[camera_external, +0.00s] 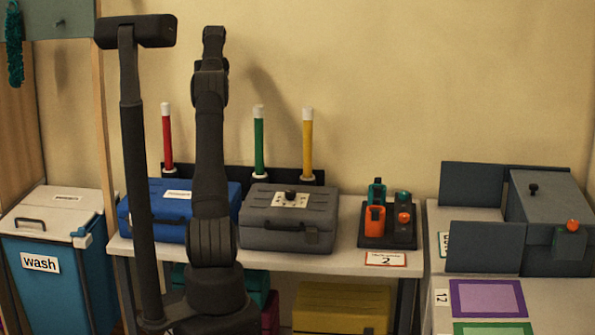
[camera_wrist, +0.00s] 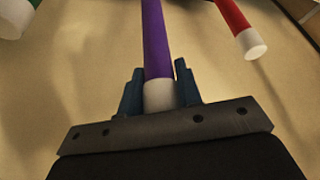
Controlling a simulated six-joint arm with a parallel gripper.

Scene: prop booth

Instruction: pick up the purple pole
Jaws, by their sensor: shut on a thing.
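The purple pole (camera_wrist: 155,40) with a white end (camera_wrist: 159,95) shows in the wrist view. The white end sits between the two blue fingers of my gripper (camera_wrist: 159,70), which are shut on it. The pole runs from there to the top edge of the picture. In the external view the purple pole and my gripper are hidden behind my arm.
A red pole (camera_external: 167,140) stands left of my arm, with green (camera_external: 259,147) and yellow (camera_external: 307,145) poles to the right. A blue case (camera_external: 165,232) and a grey case (camera_external: 287,218) stand in front on the table. A black tray (camera_external: 389,241) holds orange and teal items.

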